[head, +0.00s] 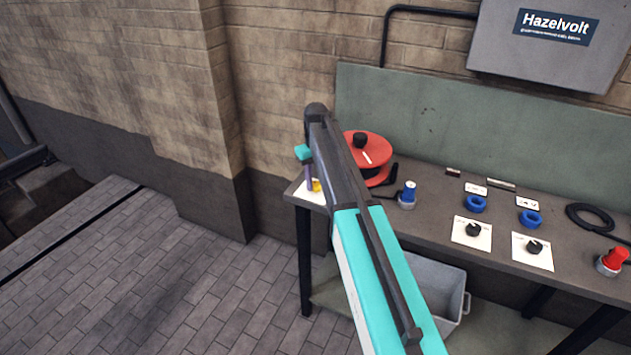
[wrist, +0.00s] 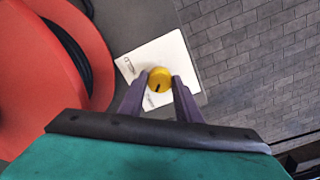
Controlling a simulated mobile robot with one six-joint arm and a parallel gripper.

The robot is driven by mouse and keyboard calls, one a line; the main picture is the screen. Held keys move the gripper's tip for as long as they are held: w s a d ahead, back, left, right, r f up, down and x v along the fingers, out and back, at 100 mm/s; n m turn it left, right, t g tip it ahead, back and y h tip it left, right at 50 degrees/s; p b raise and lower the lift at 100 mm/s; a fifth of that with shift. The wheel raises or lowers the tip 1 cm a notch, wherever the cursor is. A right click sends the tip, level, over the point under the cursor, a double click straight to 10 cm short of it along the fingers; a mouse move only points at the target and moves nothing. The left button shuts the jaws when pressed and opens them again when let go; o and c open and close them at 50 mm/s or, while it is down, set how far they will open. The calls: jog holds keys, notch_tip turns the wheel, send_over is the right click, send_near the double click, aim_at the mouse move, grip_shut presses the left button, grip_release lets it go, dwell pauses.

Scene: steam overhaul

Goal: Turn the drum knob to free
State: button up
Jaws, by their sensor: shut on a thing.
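The drum knob is a yellow round knob with a dark pointer mark, on a white label plate (wrist: 184,62) at the bench's left end. In the wrist view the knob (wrist: 159,77) sits between the two purple fingers of my gripper (wrist: 159,84), which is shut on it. The pointer mark faces down and slightly left in that view. In the head view the knob (head: 316,185) shows small beside my gripper (head: 311,183), partly hidden by my arm. The red cable drum (head: 368,147) stands just right of it, with a black knob on top and dark cable wound inside.
The grey bench (head: 430,180) carries two blue rings (head: 476,204), black knobs on white plates (head: 472,233), a blue plug (head: 408,194), a red plug (head: 613,261) and a black cable coil (head: 590,217). A grey bin (head: 450,290) is below. The floor at left is clear.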

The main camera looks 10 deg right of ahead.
aim_at(316, 184)
jog(key=o, duration=1.1)
jog(key=shift+c, duration=0.2)
jog(key=shift+r, duration=0.15)
notch_tip(316, 184, up, 14)
jog(key=b, duration=0.3)
jog(key=shift+f, duration=0.2)
jog(key=shift+s+f, duration=0.1)
